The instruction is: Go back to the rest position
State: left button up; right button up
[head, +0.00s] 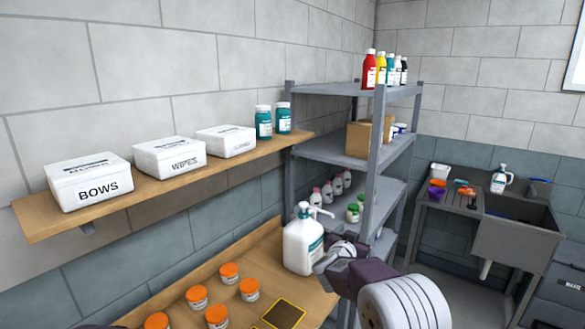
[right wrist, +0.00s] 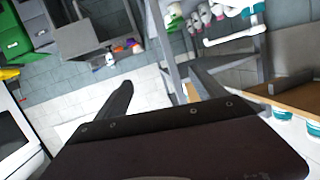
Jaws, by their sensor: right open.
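My right arm comes in from the bottom right of the head view, and its gripper (head: 326,264) is beside the lower right of a white pump bottle (head: 298,246). The bottle stands upright on the wooden bench; whether the gripper touches it I cannot tell. In the right wrist view the two dark fingers of the right gripper (right wrist: 163,92) are spread apart with nothing between them, only floor and a shelf post beyond. My left gripper is not in view.
The wooden bench (head: 262,262) holds several orange-lidded jars (head: 229,272) and a dark framed square (head: 284,313). A wall shelf (head: 40,222) with white boxes runs above. A metal rack (head: 345,156) stands behind the bottle. A sink (head: 512,238) is at right.

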jog(key=s+d+r+n+y, duration=0.2)
jog(key=s+r, duration=0.1)
jog(key=s+a+f+n+g+y, duration=0.1)
jog(key=s+f+g, duration=0.3)
jog(key=s, duration=0.8)
jog(key=s+a+f+n+g+y, duration=0.1)
jog(key=s+f+g, duration=0.3)
jog(key=s+f, duration=0.5)
jog(key=s+f+n+g+y, duration=0.2)
jog(key=s+f, duration=0.5)
jog(key=s, duration=0.9)
jog(key=g+y, duration=0.1)
jog(key=g, duration=0.1)
jog(key=shift+a+g, duration=0.3)
jog(key=shift+a, duration=0.1)
